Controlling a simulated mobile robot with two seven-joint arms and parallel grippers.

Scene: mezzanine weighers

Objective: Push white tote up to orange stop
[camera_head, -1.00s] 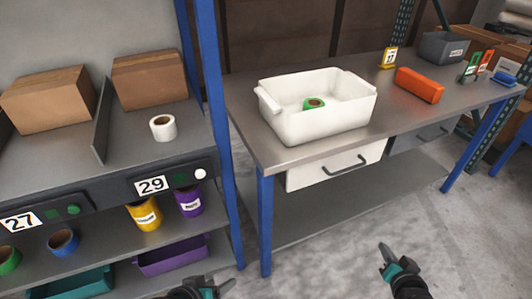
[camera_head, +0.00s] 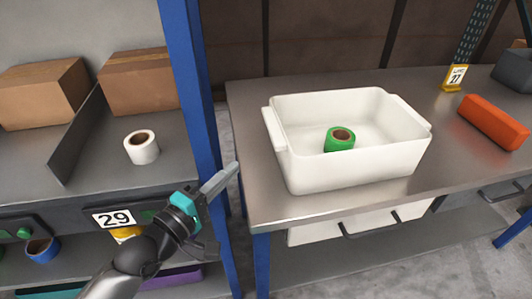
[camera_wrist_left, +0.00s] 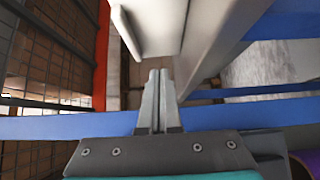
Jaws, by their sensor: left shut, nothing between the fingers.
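The white tote (camera_head: 350,172) stands upright on the grey workbench, with a green roll (camera_head: 340,139) inside it. It also shows at the top of the left wrist view (camera_wrist_left: 153,22). The orange stop (camera_head: 493,122) is a block lying on the same bench to the tote's right, with bare bench between them. My left gripper (camera_head: 225,178) is shut and empty, left of the tote and apart from it, near the bench's left end and the blue post. Its closed fingers show in the left wrist view (camera_wrist_left: 158,95). My right gripper is out of view.
A blue post (camera_head: 190,100) rises between the bench (camera_head: 250,180) and the left shelf. That shelf holds cardboard boxes (camera_head: 138,82) and a white roll (camera_head: 141,147). A yellow number sign (camera_head: 455,78) and a dark grey bin (camera_head: 515,70) stand at the back right.

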